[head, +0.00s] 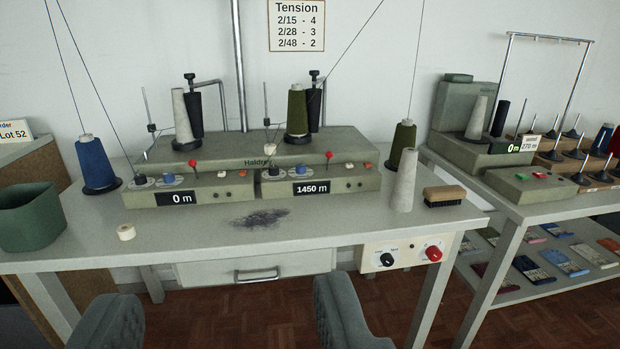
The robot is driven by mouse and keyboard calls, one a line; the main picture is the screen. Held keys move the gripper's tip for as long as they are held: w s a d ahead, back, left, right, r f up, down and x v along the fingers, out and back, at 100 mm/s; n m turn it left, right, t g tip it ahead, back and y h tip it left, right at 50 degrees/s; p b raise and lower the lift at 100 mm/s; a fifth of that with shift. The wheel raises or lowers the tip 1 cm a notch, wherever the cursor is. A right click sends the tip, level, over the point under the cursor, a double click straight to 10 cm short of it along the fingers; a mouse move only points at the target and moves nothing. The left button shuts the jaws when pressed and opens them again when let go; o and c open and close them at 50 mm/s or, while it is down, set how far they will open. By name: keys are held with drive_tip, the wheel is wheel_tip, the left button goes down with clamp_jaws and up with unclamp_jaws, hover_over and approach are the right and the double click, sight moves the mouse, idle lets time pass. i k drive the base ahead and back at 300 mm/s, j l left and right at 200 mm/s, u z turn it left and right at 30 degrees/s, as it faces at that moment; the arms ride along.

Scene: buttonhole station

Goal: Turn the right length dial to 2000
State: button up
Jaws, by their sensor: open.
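The right unit of the winding machine (340,183) has a small display (311,188) that reads 1450 m. Two small round knobs sit on pale discs on its top left, a black knob (274,171) and a blue knob (293,169). Their markings are too small to read, so I cannot tell which is the length dial. The left unit's display (178,198) reads 0 m. My gripper (222,297) shows as two grey padded fingers at the bottom, wide apart and empty. It is in front of the table and well short of the knobs.
A dark lint patch (261,218) lies in front.

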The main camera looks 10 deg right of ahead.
sight(300, 169)
drive_tip(key=i+l, duration=0.3)
drive_tip(key=i, duration=0.2)
drive_tip(key=i+l, duration=0.25)
drive_tip(key=i, duration=0.3)
